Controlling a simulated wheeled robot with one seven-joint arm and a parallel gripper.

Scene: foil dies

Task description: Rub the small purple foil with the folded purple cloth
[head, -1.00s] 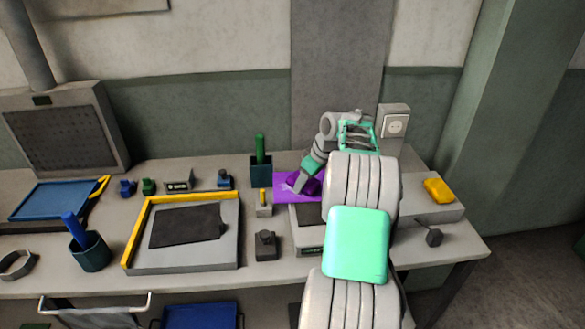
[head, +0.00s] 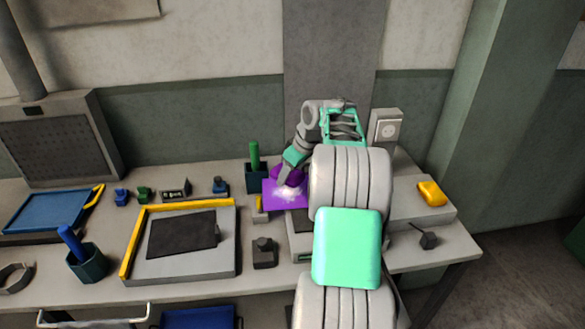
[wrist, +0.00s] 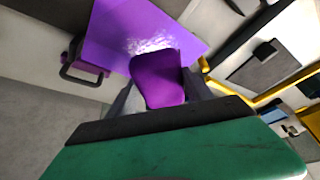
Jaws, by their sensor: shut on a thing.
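The small purple foil (head: 272,197) is a flat sheet on the bench at the left of my forearm, which hides part of its right side. A pale, wrinkled, shiny patch shows on it, and also on the foil in the wrist view (wrist: 115,30). My gripper (head: 291,168) is shut on the folded purple cloth (head: 287,176), a dark rounded pad at the foil's far edge. In the wrist view the cloth (wrist: 158,82) sits between the fingers and overlaps the foil next to the shiny patch. I cannot tell whether it touches the foil.
A dark holder (head: 256,176) with a green rod stands just left of the foil. A yellow-edged tray (head: 180,268) lies further left, with a small dark block (head: 264,253) beside it. A yellow object (head: 431,193) rests at right. A socket box (head: 386,127) is behind.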

